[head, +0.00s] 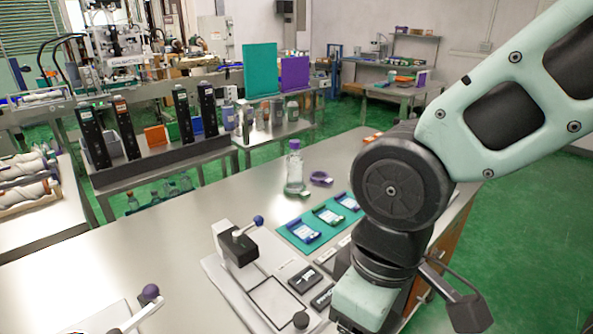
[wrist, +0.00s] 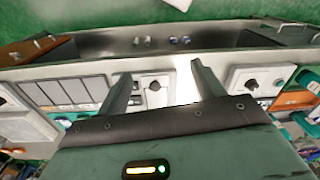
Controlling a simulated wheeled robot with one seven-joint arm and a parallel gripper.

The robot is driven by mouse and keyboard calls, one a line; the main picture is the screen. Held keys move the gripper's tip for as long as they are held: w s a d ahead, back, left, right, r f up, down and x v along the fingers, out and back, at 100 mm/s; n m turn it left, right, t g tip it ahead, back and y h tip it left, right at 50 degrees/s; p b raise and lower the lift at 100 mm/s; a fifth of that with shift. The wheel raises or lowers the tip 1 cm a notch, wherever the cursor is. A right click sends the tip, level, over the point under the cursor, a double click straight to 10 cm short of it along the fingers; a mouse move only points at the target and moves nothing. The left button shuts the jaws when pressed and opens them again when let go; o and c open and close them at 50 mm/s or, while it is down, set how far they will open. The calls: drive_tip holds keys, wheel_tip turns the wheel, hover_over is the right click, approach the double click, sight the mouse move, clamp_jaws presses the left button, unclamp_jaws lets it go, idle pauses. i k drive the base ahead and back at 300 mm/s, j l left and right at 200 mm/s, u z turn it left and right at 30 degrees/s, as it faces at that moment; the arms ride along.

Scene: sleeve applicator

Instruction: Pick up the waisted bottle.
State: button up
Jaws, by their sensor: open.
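A clear waisted bottle (head: 294,170) with a blue-purple cap stands upright on the metal bench in the head view, left of my arm. In the wrist view, my gripper (wrist: 160,69) has its two fingers spread apart with nothing between them. The gripper's fingers are hidden or out of frame in the head view. I cannot make out the bottle in the wrist view.
A purple ring (head: 321,179) lies right of the bottle. A teal mat (head: 297,238) with small holders lies in front of it. A white fixture with a blue-knobbed lever (head: 240,242) stands nearer. The bench left of the bottle is clear.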

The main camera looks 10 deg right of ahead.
sight(295, 161)
drive_tip(key=i+l+u, duration=0.2)
drive_tip(key=l, duration=0.35)
drive_tip(key=i+l+u, duration=0.2)
drive_tip(key=l, duration=0.35)
drive_tip(key=i+l+u, duration=0.15)
drive_tip(key=l, duration=0.45)
drive_tip(key=i+l+u, duration=0.2)
drive_tip(key=l, duration=0.4)
drive_tip(key=l+u, duration=0.2)
drive_tip(key=l, duration=0.4)
